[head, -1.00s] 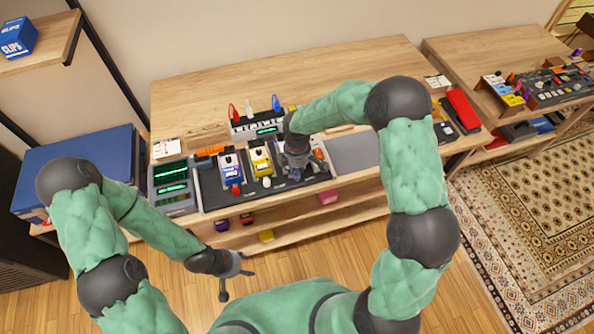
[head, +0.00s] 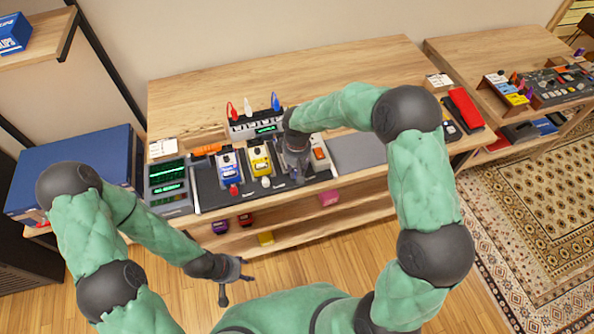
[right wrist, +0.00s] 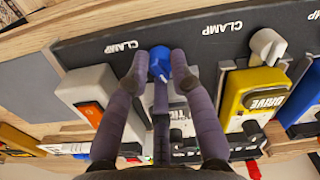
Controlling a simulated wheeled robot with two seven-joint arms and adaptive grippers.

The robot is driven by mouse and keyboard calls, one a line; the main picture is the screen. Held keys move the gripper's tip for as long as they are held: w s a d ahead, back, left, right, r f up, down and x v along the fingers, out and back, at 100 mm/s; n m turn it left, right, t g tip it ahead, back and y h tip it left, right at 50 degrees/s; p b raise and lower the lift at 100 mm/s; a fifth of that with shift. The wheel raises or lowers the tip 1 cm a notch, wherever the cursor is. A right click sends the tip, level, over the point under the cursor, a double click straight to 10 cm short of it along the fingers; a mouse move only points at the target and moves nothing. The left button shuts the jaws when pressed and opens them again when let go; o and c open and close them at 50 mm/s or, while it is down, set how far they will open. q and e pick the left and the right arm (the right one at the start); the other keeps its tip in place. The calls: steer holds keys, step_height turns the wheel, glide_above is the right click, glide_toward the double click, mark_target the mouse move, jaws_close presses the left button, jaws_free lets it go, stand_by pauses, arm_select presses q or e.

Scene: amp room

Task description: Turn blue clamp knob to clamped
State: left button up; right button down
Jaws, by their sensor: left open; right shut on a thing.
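The blue clamp knob (right wrist: 159,62) sits on a dark strip marked CLAMP in the right wrist view. My right gripper (right wrist: 160,66) has its fingers on either side of the knob and is shut on it. In the head view my right gripper (head: 298,178) is at the front edge of the dark pedal board (head: 213,198), and it hides the blue knob there. A grey pedal (right wrist: 181,100) behind the knob is partly covered by the fingers. My left gripper (head: 232,282) is open and empty, in front of the bench and low.
A white knob (head: 266,182) and a red knob (head: 234,189) stand left of my right gripper, before the yellow pedal (head: 260,160) and blue pedal (head: 229,166). A green-screened device (head: 168,187) stands at the left. A grey panel (head: 357,153) lies clear at right.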

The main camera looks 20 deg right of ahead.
steer(key=shift+m+b, duration=0.5)
steer(key=shift+m, duration=1.5)
steer(key=c, duration=1.1)
jaws_free()
step_height(320, 180, up, 12)
steer(key=shift+f, duration=0.1)
